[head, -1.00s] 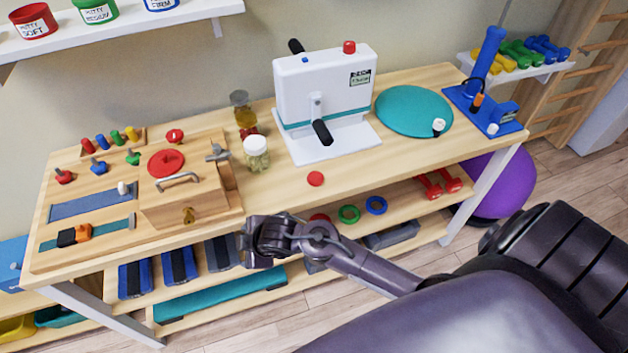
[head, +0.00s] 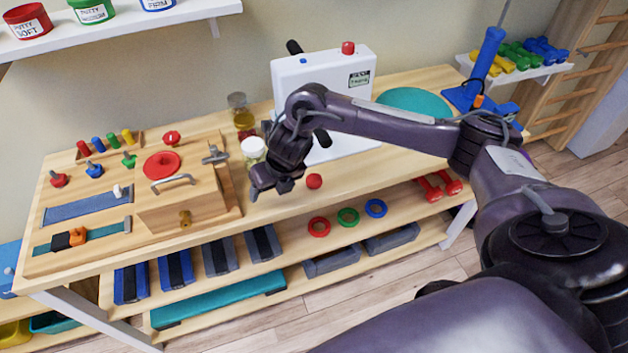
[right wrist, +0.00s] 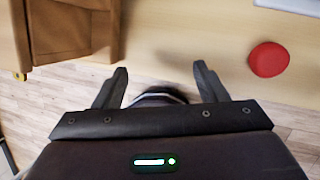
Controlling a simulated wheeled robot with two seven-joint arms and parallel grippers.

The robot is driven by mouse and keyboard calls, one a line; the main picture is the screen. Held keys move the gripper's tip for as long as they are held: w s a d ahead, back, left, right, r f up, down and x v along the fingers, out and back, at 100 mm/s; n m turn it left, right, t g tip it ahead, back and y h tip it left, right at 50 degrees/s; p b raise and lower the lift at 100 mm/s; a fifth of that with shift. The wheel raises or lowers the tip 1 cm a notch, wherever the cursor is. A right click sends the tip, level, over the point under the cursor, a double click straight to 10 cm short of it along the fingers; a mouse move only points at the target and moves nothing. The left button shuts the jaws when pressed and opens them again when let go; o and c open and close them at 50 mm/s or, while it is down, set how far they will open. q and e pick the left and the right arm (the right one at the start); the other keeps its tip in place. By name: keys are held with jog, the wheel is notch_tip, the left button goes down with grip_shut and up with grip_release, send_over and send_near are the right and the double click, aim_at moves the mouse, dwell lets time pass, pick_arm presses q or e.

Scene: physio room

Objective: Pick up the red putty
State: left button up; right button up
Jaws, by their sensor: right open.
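The red putty (head: 314,181) is a small round red lump near the front edge of the wooden table. In the right wrist view the putty (right wrist: 268,59) lies at the upper right, outside the jaws. My right gripper (head: 268,189) hangs over the table's front part, just left of the putty and apart from it. In the right wrist view its two fingers (right wrist: 160,68) are spread with nothing between them. My left gripper is not in view.
A wooden box board (head: 180,212) stands left of my gripper. A white-lidded jar (head: 253,150) is close behind it. A white machine (head: 350,85) stands behind my right arm. A red tub (head: 28,22) labelled soft putty sits on the upper shelf. The table right of the putty is clear.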

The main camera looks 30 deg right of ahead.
jog(key=n+g+h, duration=0.1)
jog(key=g+h, duration=0.1)
send_near(314, 178)
jog(key=shift+s+a+f, duration=0.1)
jog(key=shift+a+f, duration=0.05)
jog(key=shift+f, duration=0.45)
jog(key=shift+f+b, duration=0.55)
jog(key=shift+f, duration=0.35)
jog(key=shift+w+f+p, duration=0.35)
jog(key=shift+f, duration=0.4)
jog(key=f, duration=0.4)
jog(key=shift+w+d+p, duration=0.3)
jog(key=shift+w+p, duration=0.05)
jog(key=c, duration=1.1)
